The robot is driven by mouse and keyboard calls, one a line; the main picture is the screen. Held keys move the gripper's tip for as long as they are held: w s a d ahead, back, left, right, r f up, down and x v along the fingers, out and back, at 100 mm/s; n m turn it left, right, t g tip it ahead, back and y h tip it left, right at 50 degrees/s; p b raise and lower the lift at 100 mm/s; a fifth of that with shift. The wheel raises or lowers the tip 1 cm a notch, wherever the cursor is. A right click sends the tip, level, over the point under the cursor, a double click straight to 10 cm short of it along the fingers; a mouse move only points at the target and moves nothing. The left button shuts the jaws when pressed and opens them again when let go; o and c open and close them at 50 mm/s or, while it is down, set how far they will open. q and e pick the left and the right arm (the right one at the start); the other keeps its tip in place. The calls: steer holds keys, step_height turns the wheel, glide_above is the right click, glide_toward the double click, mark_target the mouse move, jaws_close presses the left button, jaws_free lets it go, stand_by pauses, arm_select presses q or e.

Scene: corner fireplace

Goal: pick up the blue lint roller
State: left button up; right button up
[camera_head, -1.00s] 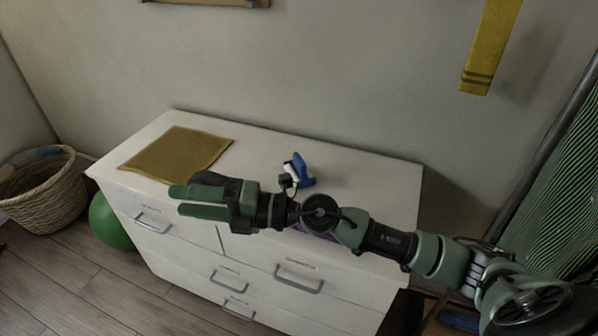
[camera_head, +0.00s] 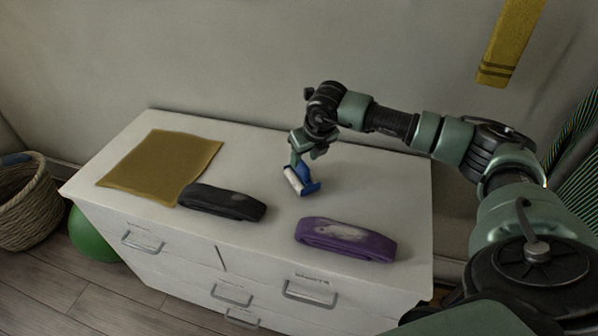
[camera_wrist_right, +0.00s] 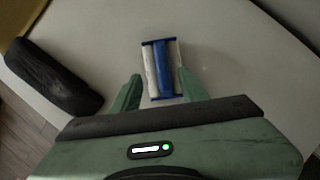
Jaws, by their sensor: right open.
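The blue lint roller (camera_head: 306,180), blue with a white roll, rests on top of the white dresser (camera_head: 262,232). My right gripper (camera_head: 298,166) points down right at it, its arm reaching in from the right. In the right wrist view the lint roller (camera_wrist_right: 160,68) lies between and just beyond the two green fingertips of my right gripper (camera_wrist_right: 155,82), which are apart, one on each side. I cannot tell whether they touch it. Part of the roller is hidden behind the gripper in the head view. My left gripper is not in view.
A folded black cloth (camera_head: 224,202) and a folded purple cloth (camera_head: 345,240) lie near the dresser's front edge. A flat mustard cloth (camera_head: 160,167) covers the left part. A wicker basket (camera_head: 22,205) and green ball (camera_head: 95,236) are on the floor at left.

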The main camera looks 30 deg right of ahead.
mark_target(302, 163)
steer(key=shift+d+p+x, duration=0.25)
steer(key=shift+p+x, duration=0.35)
steer(key=shift+x, duration=0.55)
steer(key=x, duration=0.2)
steer(key=shift+w+f, duration=0.25)
steer(key=shift+w, duration=0.15)
steer(key=shift+f, duration=0.2)
steer(key=c, duration=0.7)
jaws_close()
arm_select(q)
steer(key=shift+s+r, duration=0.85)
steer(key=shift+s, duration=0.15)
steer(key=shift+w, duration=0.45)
